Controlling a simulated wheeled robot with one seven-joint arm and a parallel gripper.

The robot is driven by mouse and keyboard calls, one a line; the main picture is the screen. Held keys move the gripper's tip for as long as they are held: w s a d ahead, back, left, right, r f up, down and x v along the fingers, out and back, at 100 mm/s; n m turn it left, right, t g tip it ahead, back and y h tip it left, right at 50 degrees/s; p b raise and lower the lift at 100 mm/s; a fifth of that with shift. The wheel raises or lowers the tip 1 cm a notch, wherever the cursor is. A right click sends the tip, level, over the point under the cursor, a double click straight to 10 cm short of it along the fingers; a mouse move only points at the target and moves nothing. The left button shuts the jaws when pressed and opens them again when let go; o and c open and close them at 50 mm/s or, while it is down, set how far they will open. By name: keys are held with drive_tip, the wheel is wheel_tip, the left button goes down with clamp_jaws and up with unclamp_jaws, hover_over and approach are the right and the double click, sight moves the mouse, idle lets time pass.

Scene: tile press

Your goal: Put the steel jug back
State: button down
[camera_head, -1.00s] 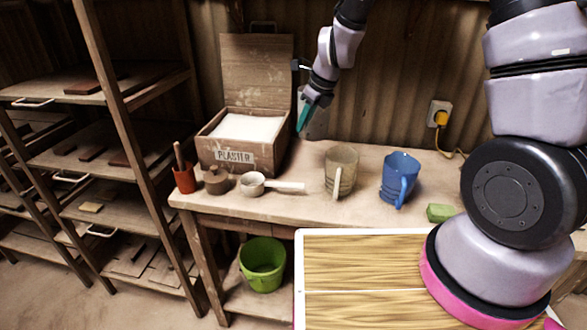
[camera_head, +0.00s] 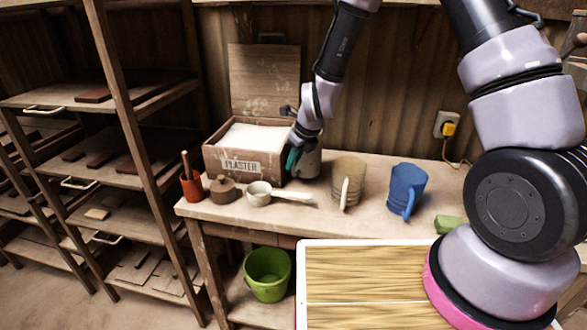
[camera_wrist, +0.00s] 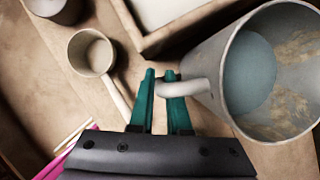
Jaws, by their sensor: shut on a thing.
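The steel jug (camera_head: 309,163) is grey and upright, just right of the plaster box at the back of the bench. My gripper (camera_head: 293,157) partly hides it in the head view. In the wrist view the jug (camera_wrist: 222,95) is at the right, its mouth facing the camera, with pale residue inside. My gripper's green fingers (camera_wrist: 164,88) are shut on its handle (camera_wrist: 190,88). The jug's base is at or close to the bench top; I cannot tell whether it touches.
The plaster box (camera_head: 228,160) with its lid up stands left of the jug. A pale dipper (camera_head: 260,193), brown pot (camera_head: 223,189) and red cup (camera_head: 191,187) are in front of it. A beige jug (camera_head: 348,182) and blue jug (camera_head: 405,190) stand to the right on the bench (camera_head: 325,220).

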drive_tip(key=shift+w+f, duration=0.1)
drive_tip(key=shift+f, duration=1)
drive_tip(key=c, duration=0.9)
unclamp_jaws()
drive_tip(key=shift+f, duration=0.1)
drive_tip(key=s+d+r+n+t, duration=0.1)
drive_tip(key=s+d+r+n, duration=0.3)
drive_tip(key=r, duration=0.6)
drive_tip(key=d+r+n, duration=0.3)
drive_tip(key=d+r, duration=0.2)
drive_tip(key=r, duration=0.4)
drive_tip(key=s+d+r+n+t, duration=0.1)
drive_tip(key=s+d+r+n, duration=0.3)
drive_tip(key=r, duration=0.6)
drive_tip(key=s+d+r+n, duration=0.3)
drive_tip(key=s+d+n, duration=0.1)
drive_tip(key=s+d+r+n+t, duration=0.1)
drive_tip(key=s+d+r+n, duration=0.3)
drive_tip(key=s+d+r+n+h, duration=0.1)
drive_tip(key=s+d+r+n, duration=0.2)
drive_tip(key=s+d, duration=0.1)
drive_tip(key=shift+s+d+r+n+t, duration=0.15)
drive_tip(key=shift+s+d+n+t, duration=0.2)
drive_tip(key=shift+d, duration=0.2)
